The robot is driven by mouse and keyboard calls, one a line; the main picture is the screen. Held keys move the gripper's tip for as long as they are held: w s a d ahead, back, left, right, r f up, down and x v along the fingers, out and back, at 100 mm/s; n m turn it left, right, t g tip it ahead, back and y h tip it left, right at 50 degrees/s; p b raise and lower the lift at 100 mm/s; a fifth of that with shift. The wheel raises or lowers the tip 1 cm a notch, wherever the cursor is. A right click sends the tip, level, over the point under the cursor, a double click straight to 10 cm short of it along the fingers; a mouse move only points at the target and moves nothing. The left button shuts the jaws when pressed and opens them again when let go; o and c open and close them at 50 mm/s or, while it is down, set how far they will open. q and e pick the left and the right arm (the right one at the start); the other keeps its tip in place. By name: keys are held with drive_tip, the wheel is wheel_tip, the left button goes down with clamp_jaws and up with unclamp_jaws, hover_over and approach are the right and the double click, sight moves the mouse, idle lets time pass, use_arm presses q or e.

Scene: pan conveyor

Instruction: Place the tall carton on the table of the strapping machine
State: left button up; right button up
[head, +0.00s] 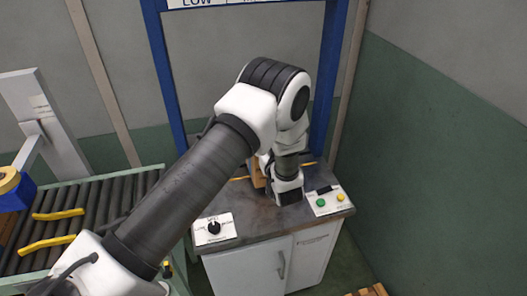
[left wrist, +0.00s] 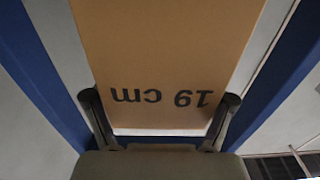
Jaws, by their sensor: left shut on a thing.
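The tall carton (left wrist: 168,45) is brown and fills the middle of the left wrist view, with upside-down "19 cm" print. My left gripper (left wrist: 160,98) is shut on it, one finger at each side. In the head view only a small brown strip of the carton (head: 258,173) shows beside my wrist; the rest is hidden behind my arm. It is over the rear part of the strapping machine's dark table (head: 262,224). I cannot tell if its base touches the table. My right gripper is in neither view.
The strapping machine's blue arch (head: 161,80) stands around the table. A knob panel (head: 214,229) and a panel with green and yellow buttons (head: 328,201) sit at the front corners. A roller conveyor (head: 88,205) with yellow guides is at left. A green-and-grey wall rises at right.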

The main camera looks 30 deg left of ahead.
use_arm(q)
wheel_tip(320, 180, down, 3)
drive_tip(key=shift+r+b, duration=0.1)
drive_tip(key=shift+b, duration=0.5)
drive_tip(key=o, duration=1.7)
drive_tip(key=shift+s, duration=0.1)
drive_tip(key=b+v, duration=0.1)
drive_tip(key=v, duration=1.1)
drive_tip(key=shift+b, duration=0.4)
